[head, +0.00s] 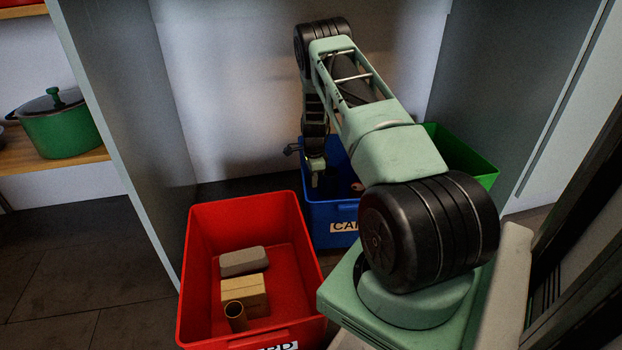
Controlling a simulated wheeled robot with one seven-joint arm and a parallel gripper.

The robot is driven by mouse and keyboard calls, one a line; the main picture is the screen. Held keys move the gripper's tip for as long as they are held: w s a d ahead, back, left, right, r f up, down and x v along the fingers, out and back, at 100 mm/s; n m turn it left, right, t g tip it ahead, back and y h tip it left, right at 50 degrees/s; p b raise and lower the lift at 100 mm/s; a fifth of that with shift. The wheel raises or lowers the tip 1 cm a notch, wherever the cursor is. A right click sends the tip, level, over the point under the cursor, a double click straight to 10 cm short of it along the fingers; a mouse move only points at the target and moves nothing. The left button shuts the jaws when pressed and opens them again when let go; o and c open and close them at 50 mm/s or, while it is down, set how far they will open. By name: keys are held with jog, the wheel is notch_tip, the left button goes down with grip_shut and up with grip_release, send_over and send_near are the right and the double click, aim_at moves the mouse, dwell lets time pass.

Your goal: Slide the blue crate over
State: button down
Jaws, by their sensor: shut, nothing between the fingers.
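The blue crate (319,211) stands on the floor behind and right of the red crate, with a partly hidden label on its front. My arm hides much of its right side. A small brownish item (357,187) shows inside it. My gripper (315,183) points down at the crate's left part, at or just above its rim. The fingers look closed and hold nothing. I cannot tell whether they touch the crate wall.
A red crate (188,262) in front holds a grey block (243,261), a wooden block (245,293) and a tube (236,316). A green crate (462,157) stands behind my arm at right. Grey panels flank the recess. A green pot (60,130) sits on a shelf at left.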

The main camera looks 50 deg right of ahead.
notch_tip(320, 180, up, 10)
jog(key=s+d+p, duration=0.1)
jog(key=p, duration=0.4)
jog(key=shift+s+d+p, duration=0.15)
jog(key=shift+d+p, duration=0.15)
jog(key=shift+p, duration=0.1)
